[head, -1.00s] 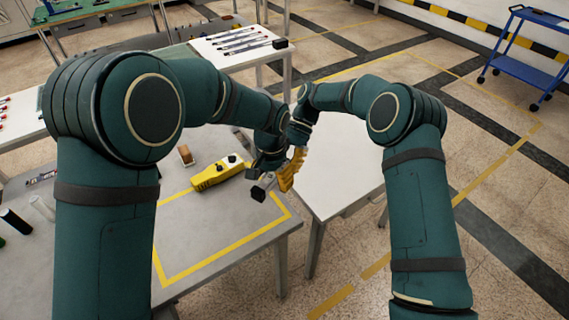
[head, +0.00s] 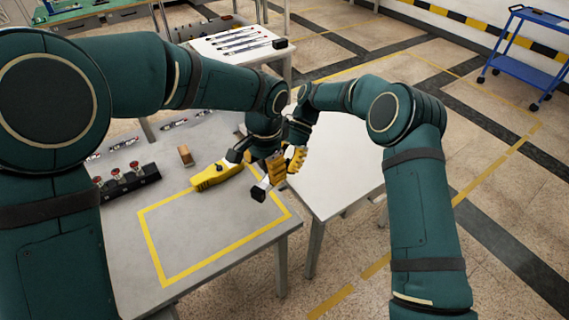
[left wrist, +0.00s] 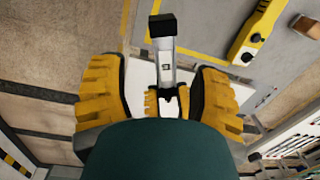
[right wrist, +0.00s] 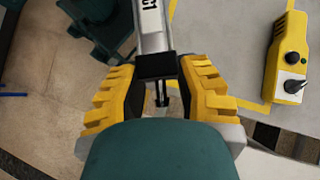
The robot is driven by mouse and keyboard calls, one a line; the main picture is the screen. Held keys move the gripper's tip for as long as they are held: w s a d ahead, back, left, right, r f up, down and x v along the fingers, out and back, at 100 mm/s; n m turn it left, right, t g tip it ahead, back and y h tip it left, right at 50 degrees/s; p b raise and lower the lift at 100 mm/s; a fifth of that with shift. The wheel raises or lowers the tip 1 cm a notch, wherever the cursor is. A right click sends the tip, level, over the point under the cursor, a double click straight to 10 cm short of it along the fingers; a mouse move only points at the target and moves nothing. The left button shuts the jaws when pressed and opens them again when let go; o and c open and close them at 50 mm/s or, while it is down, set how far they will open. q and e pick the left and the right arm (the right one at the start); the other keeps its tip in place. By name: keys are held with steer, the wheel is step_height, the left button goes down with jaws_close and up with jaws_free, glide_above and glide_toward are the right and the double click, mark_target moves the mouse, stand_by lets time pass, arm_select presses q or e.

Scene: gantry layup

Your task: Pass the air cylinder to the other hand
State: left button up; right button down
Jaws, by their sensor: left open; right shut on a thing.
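The air cylinder is a silver bar with a black end block; in the head view that block (head: 258,194) hangs low below my grippers. My right gripper (head: 297,158) is shut on the cylinder, and in the right wrist view its fingers flank the black end and thin rod (right wrist: 156,66). My left gripper (head: 268,172) is open around the cylinder. In the left wrist view the silver body (left wrist: 166,66) runs between its spread fingers, with a gap on both sides. The right gripper's yellow fingers show just beyond. Much of the cylinder is hidden in the head view.
The yellow-taped rectangle (head: 215,240) there is empty. A white table (head: 340,165) adjoins on the right, largely clear.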

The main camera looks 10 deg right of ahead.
arm_select(q)
steer(key=s+a+f+m, duration=0.2)
steer(key=s+f+m, duration=0.45)
steer(key=s, duration=0.25)
steer(key=s+a+f+n+h, duration=0.1)
steer(key=s+a+f+n, duration=0.1)
steer(key=f+n, duration=0.4)
steer(key=s+a+f+n+t+h, duration=0.1)
steer(key=a+f+n+h, duration=0.1)
steer(key=a+f+n, duration=0.3)
steer(key=s+a+f+n+h, duration=0.1)
steer(key=s+a+f+n, duration=0.1)
steer(key=f+n, duration=0.6)
steer(key=shift+s+a+n+t+h, duration=0.3)
steer(key=shift+a+n, duration=0.05)
steer(key=shift+a, duration=0.45)
